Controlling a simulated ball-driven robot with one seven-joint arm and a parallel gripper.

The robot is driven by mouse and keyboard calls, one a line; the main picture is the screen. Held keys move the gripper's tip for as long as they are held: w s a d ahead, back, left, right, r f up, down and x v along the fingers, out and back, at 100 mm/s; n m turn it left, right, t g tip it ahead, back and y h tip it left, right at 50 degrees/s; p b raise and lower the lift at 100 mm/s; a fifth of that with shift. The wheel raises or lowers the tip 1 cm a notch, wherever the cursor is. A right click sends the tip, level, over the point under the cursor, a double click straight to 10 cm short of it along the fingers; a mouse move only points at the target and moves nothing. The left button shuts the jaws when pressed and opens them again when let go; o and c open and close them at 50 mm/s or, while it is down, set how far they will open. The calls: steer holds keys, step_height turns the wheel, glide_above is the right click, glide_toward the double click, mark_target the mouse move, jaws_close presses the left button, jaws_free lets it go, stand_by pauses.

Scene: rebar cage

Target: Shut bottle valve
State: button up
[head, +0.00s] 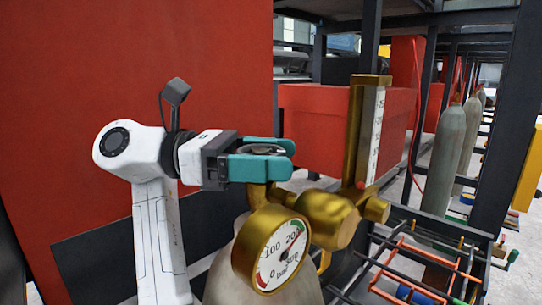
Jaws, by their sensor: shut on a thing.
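A grey gas bottle (232,274) stands upright at the bottom middle of the head view. A brass regulator (330,217) is mounted on its top, with a round pressure gauge (280,255) facing me and a tall flow scale (367,130) on the right. The bottle valve's dark round handwheel (262,149) sits on the brass stem above the bottle. My gripper (268,158) comes in from the left with its teal fingers on either side of the handwheel, shut on it. The fingers hide part of the wheel.
A large red panel (130,60) fills the left behind my arm. A red box (320,130) and dark frame posts (500,120) stand behind the regulator. More grey bottles (442,155) stand at right. An orange rack (430,265) with bars is low right.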

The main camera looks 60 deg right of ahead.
steer(key=shift+f, duration=0.3)
steer(key=o, duration=1)
steer(key=shift+r, duration=0.1)
steer(key=shift+w, duration=0.1)
steer(key=shift+b+v, duration=2.15)
steer(key=shift+v, duration=1.5)
